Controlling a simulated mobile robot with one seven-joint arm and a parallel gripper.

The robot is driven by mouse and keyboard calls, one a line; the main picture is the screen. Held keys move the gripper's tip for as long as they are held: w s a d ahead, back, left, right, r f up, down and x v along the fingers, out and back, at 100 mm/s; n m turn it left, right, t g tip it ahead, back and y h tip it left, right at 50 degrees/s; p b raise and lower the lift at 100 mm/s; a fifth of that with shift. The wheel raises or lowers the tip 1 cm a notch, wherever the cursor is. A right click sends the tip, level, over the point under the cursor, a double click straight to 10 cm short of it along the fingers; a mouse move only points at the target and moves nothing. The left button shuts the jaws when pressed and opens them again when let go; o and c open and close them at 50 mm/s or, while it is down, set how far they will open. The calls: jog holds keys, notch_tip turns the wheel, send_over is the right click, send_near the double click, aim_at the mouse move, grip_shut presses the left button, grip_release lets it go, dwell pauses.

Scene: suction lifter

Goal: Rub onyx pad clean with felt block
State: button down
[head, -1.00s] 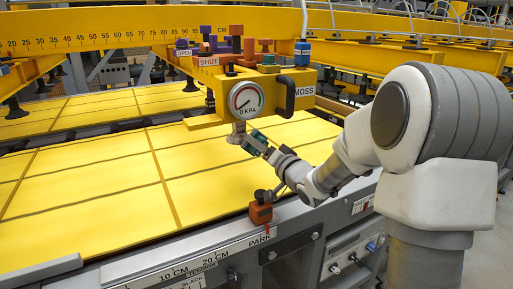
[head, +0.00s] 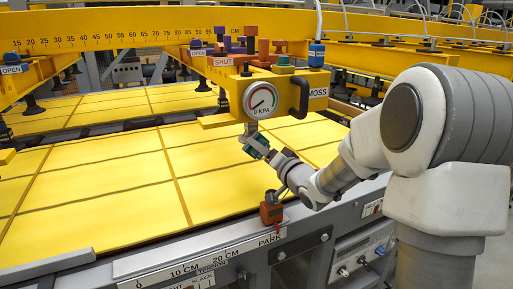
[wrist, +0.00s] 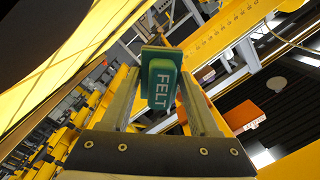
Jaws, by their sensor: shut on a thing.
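The felt block (wrist: 162,84) is green with a white FELT label. My gripper (wrist: 160,68) is shut on it, one finger on each side. In the head view, my gripper (head: 264,152) holds the small teal felt block (head: 252,145) just below the round gauge, above the yellow sheet. Several black suction pads, one of them near the left edge (head: 34,104), hang under the yellow beams. No ONYX label is readable, so I cannot tell which pad is onyx. I cannot tell whether the block touches anything.
A yellow block with a gauge (head: 260,100), a black handle (head: 299,97) and a MOSS label stands above my gripper. A small orange box (head: 271,212) sits on the front rail near PARK. Yellow sheets (head: 100,200) cover the bed. A long ruled beam (head: 110,38) crosses behind.

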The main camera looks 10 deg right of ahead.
aim_at(271, 146)
jog(key=d, duration=0.2)
jog(key=shift+w+d+r+t+h, duration=0.25)
jog(key=shift+w+d+t+h, duration=0.05)
jog(key=shift+d, duration=0.05)
jog(key=shift+s+a+f+b, duration=0.15)
jog(key=shift+s+a+b, duration=0.2)
jog(key=shift+a, duration=0.25)
jog(key=shift+s+a+f+b, duration=0.1)
jog(key=shift+a+b, duration=0.05)
jog(key=shift+a, duration=0.4)
jog(key=shift+s+a+b, duration=0.1)
jog(key=shift+a+b, duration=0.05)
jog(key=shift+a, duration=0.4)
jog(key=shift+w+d+r+p, duration=0.1)
jog(key=shift+w+d+p, duration=0.2)
jog(key=shift+d, duration=0.4)
jog(key=shift+w+d+r+p, duration=0.1)
jog(key=shift+w+d+p, duration=0.1)
jog(key=shift+d+p, duration=0.35)
jog(key=shift+d, duration=0.5)
jog(key=shift+v, duration=2.8)
